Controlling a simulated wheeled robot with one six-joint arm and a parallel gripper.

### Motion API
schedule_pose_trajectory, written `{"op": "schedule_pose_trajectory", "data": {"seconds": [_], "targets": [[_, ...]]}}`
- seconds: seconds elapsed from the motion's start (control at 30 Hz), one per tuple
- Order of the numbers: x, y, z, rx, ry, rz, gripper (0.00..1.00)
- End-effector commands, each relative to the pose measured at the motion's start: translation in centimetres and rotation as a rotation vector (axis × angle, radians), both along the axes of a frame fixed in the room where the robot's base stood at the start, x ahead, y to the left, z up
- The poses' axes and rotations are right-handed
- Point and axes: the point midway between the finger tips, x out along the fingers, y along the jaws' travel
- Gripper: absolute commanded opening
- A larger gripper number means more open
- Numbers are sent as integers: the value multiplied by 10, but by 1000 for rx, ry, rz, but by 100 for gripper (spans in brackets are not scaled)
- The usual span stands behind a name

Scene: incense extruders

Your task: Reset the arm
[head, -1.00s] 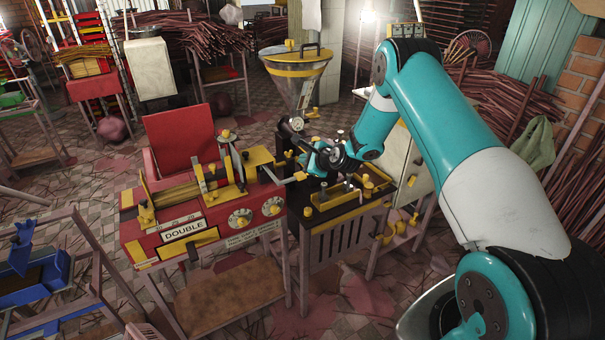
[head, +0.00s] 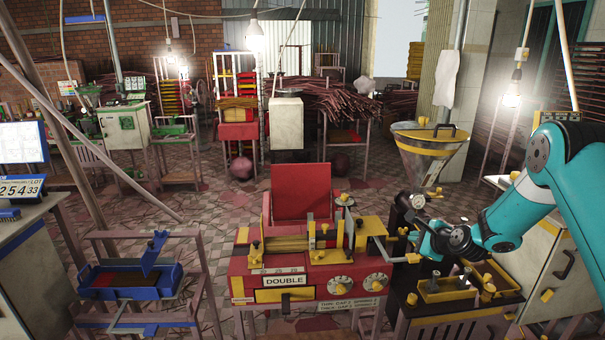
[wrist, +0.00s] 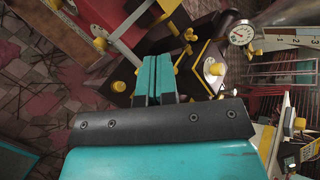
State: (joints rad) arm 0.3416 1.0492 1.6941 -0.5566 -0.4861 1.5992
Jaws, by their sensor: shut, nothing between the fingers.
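My gripper (wrist: 154,80) shows in the wrist view with its two teal fingers pressed together and nothing between them. In the head view my teal arm (head: 566,170) reaches in from the right, and its wrist (head: 455,240) hangs above the black machine table, beside the red machine marked DOUBLE (head: 300,278). The fingertips are hard to make out in the head view. In the wrist view the fingers point toward dark machine parts with yellow knobs, and I cannot tell the exact gap to them.
A metal hopper with a yellow rim (head: 425,150) and a round gauge (head: 418,201) stand close behind my wrist. A yellow-edged tray (head: 450,290) lies just below it. A blue tray stand (head: 130,280) is at left. Open tiled floor (head: 215,215) lies behind the red machine.

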Motion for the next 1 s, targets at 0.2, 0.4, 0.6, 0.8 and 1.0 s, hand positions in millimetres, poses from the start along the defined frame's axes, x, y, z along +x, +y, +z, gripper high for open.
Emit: {"op": "schedule_pose_trajectory", "data": {"seconds": [0.2, 0.4, 0.6, 0.8, 1.0], "targets": [[-53, 114, 89, -352, 21, 515, 0], [-165, 199, 152, -690, -28, 1076, 0], [-305, 237, 182, -970, -157, 1638, 0], [-405, 235, 185, -1122, -290, 2035, 0], [-436, 230, 183, -1160, -342, 2170, 0]]}}
